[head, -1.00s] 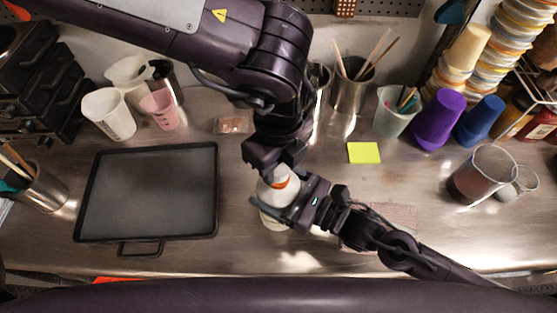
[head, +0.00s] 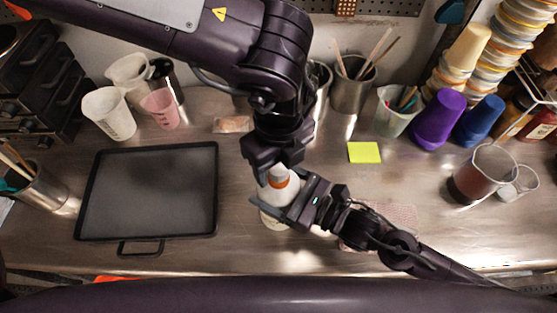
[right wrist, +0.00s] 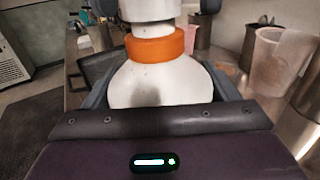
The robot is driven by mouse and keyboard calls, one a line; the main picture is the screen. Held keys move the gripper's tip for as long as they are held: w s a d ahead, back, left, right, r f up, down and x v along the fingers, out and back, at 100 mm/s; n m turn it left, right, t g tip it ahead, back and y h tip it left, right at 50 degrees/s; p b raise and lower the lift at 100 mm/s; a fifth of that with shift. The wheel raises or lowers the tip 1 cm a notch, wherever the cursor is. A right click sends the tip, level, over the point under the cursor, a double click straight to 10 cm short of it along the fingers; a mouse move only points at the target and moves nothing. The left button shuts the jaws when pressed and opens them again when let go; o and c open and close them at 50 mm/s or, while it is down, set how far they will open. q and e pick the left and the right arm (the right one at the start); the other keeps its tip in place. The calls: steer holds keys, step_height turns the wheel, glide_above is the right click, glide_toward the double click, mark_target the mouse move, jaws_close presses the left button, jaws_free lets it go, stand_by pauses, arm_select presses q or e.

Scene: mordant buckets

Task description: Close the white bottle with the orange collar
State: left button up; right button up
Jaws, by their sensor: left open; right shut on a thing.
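The white bottle (head: 270,215) with the orange collar (head: 279,183) stands upright on the metal bench near the middle. In the right wrist view its rounded white body (right wrist: 160,85), orange collar (right wrist: 155,47) and a white top (right wrist: 150,10) above the collar show. The white top sits straight above the collar; whether it is tight cannot be told. My right gripper (head: 277,191) is shut around the bottle's body below the collar. My left gripper (head: 277,170) is open just above, with its fingers on either side of the white top.
A dark tray (head: 148,237) lies to the left. White cups (head: 108,115) and a pink cup (head: 160,110) stand behind it. Purple (head: 438,118) and blue (head: 479,122) cups stand at the back right. A yellow note (head: 364,152) lies on free bench.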

arm_select(q)
steer(key=shift+r, duration=0.1)
step_height(320, 180, up, 12)
stand_by(0.5)
arm_select(e)
steer(key=o, duration=1.8)
steer(key=shift+s+d, duration=0.1)
